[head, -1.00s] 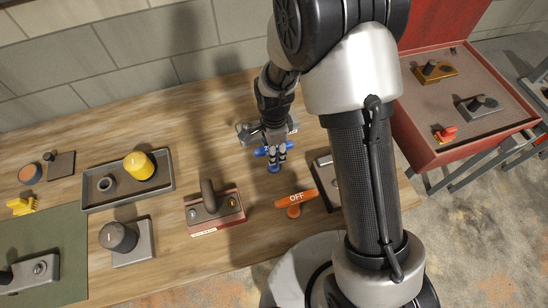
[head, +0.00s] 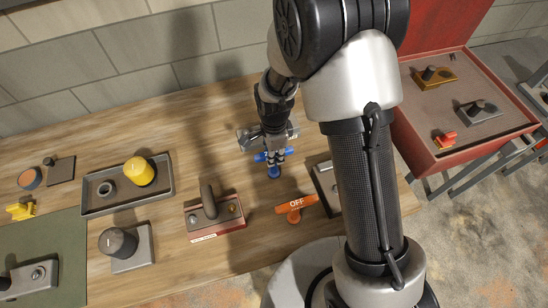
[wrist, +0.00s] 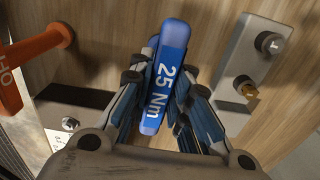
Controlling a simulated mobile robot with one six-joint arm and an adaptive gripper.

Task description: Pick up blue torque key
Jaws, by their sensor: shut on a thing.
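The blue torque key (head: 274,173) is at the far middle of the wooden bench, with a crossbar and a round lower end showing below my gripper (head: 275,157). In the wrist view the key's blue bar (wrist: 174,35), lettered "25 Nm", runs between the fingers of my gripper (wrist: 165,88). The fingers are shut on it from both sides. My fingers hide part of the key in the head view. I cannot tell whether its lower end touches the bench.
A grey metal fixture (head: 245,139) stands just behind the key. A tray (head: 98,208) holds a yellow cylinder (head: 139,171). The red case (head: 470,151) lies right.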

